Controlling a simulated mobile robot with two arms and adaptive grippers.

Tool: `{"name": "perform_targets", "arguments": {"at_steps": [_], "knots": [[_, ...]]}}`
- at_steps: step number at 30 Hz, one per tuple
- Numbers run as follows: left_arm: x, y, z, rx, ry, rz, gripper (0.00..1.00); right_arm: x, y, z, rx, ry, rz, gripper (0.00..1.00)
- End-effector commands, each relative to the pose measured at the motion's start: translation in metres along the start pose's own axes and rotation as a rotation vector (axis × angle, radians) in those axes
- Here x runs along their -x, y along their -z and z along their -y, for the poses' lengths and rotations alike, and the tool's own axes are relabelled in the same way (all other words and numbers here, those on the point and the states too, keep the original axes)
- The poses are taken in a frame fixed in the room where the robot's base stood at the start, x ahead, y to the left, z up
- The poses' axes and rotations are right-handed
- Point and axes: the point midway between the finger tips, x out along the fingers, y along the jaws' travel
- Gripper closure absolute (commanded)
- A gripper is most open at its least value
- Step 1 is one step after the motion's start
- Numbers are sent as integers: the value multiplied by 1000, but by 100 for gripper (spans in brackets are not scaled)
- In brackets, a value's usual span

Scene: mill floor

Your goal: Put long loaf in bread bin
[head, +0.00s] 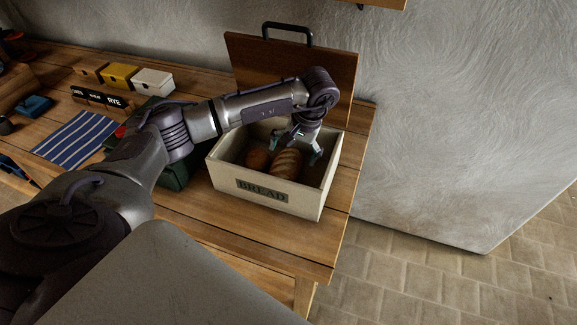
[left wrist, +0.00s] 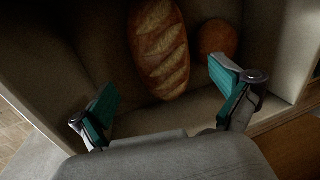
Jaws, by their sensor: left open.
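The bread bin (head: 262,191) is a cream box marked BREAD, standing on the wooden table with its wooden lid (head: 290,62) raised behind it. The long loaf (head: 287,164), brown with pale slashes, lies on the floor of the bin. A round brown loaf (head: 257,160) lies beside it. My left gripper (head: 297,148) is over the bin, above the long loaf. In the left wrist view, the open fingers (left wrist: 168,95) are apart and empty, with the long loaf (left wrist: 160,50) lying beyond them and the round loaf (left wrist: 218,38) to its right. My right gripper is not in view.
A blue striped cloth (head: 75,138) lies on the table at left. Small boxes in brown, yellow and white (head: 152,81) stand at the back with a RYE sign (head: 103,100). A dark green object (head: 175,172) sits left of the bin. A grey wall stands behind.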

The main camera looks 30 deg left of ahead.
Motion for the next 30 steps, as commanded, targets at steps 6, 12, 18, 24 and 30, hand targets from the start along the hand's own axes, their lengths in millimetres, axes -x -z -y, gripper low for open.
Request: {"name": "perform_targets", "arguments": {"at_steps": [6,12,18,24,30], "knots": [[39,1,-1,0,-1,-4,0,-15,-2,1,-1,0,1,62],[56,0,0,0,0,0,0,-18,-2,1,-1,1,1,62],[58,0,0,0,1,1,0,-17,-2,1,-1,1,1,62],[57,0,0,0,0,0,0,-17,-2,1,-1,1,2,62],[57,0,0,0,0,1,0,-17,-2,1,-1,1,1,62]]}}
